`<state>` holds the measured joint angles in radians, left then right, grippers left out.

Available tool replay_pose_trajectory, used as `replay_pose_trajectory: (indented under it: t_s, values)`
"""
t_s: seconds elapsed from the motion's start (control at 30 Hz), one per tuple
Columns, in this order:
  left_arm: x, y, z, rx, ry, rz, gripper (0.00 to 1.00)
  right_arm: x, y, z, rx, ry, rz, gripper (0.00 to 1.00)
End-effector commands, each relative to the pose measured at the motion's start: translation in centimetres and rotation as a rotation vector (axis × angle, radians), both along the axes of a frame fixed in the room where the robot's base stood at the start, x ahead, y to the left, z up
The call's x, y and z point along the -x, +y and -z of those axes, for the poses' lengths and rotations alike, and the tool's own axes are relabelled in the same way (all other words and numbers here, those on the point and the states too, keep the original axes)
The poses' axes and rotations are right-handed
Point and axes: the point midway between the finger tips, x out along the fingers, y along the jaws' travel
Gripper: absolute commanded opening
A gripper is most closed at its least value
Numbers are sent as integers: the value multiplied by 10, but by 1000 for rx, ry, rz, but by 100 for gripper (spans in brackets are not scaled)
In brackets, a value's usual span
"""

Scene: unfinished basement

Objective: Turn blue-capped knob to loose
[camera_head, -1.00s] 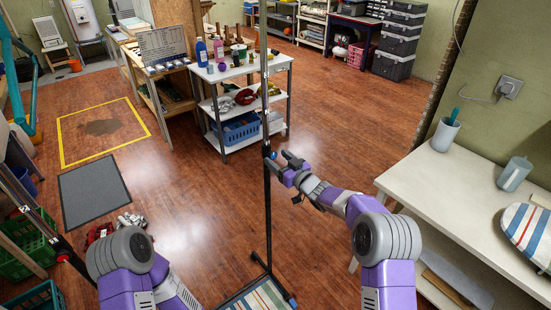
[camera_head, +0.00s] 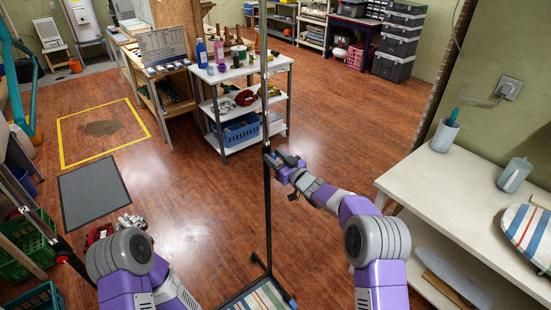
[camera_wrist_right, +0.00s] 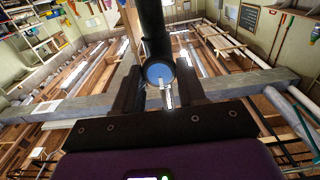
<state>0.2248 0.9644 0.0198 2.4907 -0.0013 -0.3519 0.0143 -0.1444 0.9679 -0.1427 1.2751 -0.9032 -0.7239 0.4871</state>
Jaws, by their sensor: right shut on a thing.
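A dark upright pole (camera_head: 267,205) of a stand rises in the middle of the head view. In the right wrist view the blue-capped knob (camera_wrist_right: 159,73) sits on this pole (camera_wrist_right: 152,25), its round cap facing the camera. A pale pointer bar runs downward from the cap. My right gripper (camera_head: 272,157) is at the pole, shut on the knob. In the right wrist view its dark fingers (camera_wrist_right: 158,88) stand on either side of the knob.
A striped board (camera_head: 262,297) lies low at the pole's foot. A pale workbench (camera_head: 440,190) with a mug (camera_head: 514,174) stands to the right of my right arm. A white shelf cart (camera_head: 240,72) stands behind the pole. The wooden floor between is clear.

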Motion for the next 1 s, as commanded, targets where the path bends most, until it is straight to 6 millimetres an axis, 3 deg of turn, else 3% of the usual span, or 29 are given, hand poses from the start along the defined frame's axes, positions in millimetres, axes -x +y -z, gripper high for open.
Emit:
replay_pose_trajectory:
  t_s: [0.37,1.0]
  values:
    - [0,0,13,0,0,0,47,0,0,2,80,-60,0,10]
    - [0,0,67,0,0,0,47,1,2,3,542,-397,1,10]
